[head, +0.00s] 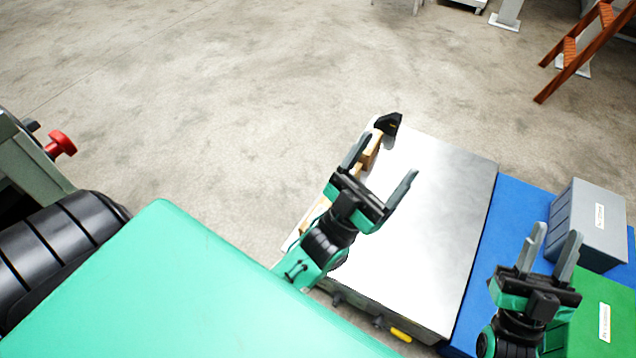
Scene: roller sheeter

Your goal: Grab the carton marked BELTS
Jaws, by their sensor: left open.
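I cannot read the word BELTS on anything in the head view. A small tan carton-like block (373,149) stands at the left edge of the metal-topped table, partly hidden behind a finger of my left gripper. No marking on it can be read. My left gripper (387,157) is open and empty over the table's left part, its fingers wide apart near the tan block. I cannot tell whether it touches the block. My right gripper (557,232) is open and empty at the lower right, in front of the grey bin and beside the green box.
The metal tabletop (440,215) is mostly clear. A black object (388,123) sits at its far left corner. A labelled grey bin (599,215) and a labelled green box (590,318) stand on the blue surface (503,225) at right. An orange ladder (574,62) stands far right.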

